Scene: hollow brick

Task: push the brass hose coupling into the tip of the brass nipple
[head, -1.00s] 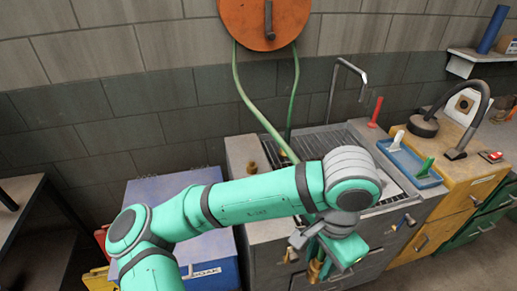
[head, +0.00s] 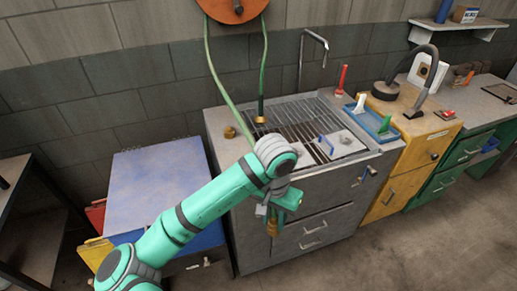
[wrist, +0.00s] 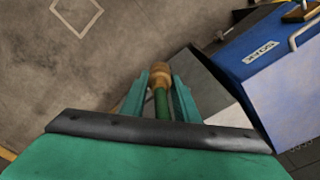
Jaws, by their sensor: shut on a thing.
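My gripper (wrist: 161,82) is shut on the brass hose coupling (wrist: 160,70), with the green hose (wrist: 162,106) running back from it between the fingers. In the head view my gripper (head: 275,212) hangs in front of the grey sink cabinet, below its top, and the coupling (head: 271,225) shows small beneath it. A short brass piece (head: 229,132) stands on the cabinet top near its left edge, apart from the coupling; it may be the brass nipple, but it is too small to be sure. Another brass fitting (head: 260,119) sits at the lower end of the right hose strand.
The grey sink cabinet (head: 330,205) has a grated top, a tap and small handles in front. A blue box (head: 150,190) stands to the left. A blue tray (head: 370,122) and yellow cabinet (head: 408,180) are to the right. The floor in front is clear.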

